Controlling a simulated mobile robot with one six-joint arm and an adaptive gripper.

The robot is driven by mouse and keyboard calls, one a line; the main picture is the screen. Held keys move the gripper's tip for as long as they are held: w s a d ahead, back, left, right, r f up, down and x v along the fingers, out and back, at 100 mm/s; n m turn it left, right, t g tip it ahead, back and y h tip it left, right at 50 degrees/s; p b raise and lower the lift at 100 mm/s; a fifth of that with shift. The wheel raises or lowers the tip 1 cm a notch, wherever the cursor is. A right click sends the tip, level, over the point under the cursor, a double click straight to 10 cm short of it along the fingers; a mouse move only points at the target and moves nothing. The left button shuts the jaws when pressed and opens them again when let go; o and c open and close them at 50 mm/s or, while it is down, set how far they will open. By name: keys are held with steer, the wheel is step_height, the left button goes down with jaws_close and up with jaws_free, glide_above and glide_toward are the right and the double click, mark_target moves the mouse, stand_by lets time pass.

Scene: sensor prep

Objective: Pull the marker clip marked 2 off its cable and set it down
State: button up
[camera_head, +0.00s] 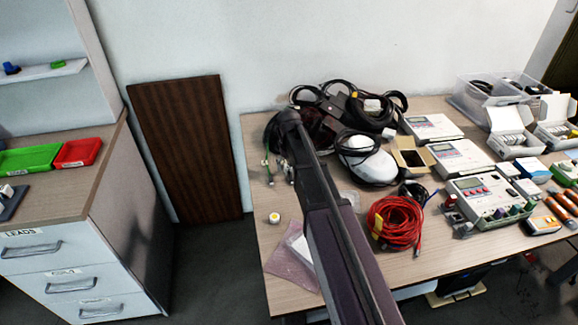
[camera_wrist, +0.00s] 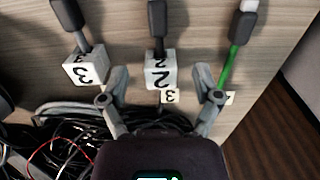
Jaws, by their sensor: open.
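In the wrist view, the white marker clip marked 2 (camera_wrist: 157,76) sits on the middle cable, below its dark plug (camera_wrist: 157,18). My gripper (camera_wrist: 162,82) is open, with one finger to the left and one to the right of this clip; a gap shows on both sides. A green cable (camera_wrist: 235,58) runs at the right, just beyond my right finger. In the head view, my arm hides most of the gripper and the clips at the table's left end.
Black cable loops (camera_wrist: 60,118) lie under and left of the gripper. The table's edge is at the right of the wrist view. In the head view, a white rounded device (camera_head: 366,165), a red cable coil (camera_head: 396,222) and a yellow-topped white item (camera_head: 274,218) lie nearby.

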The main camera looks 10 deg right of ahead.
steer(key=shift+f+b, duration=0.4)
steer(key=shift+f, duration=0.2)
jaws_close()
stand_by(0.3)
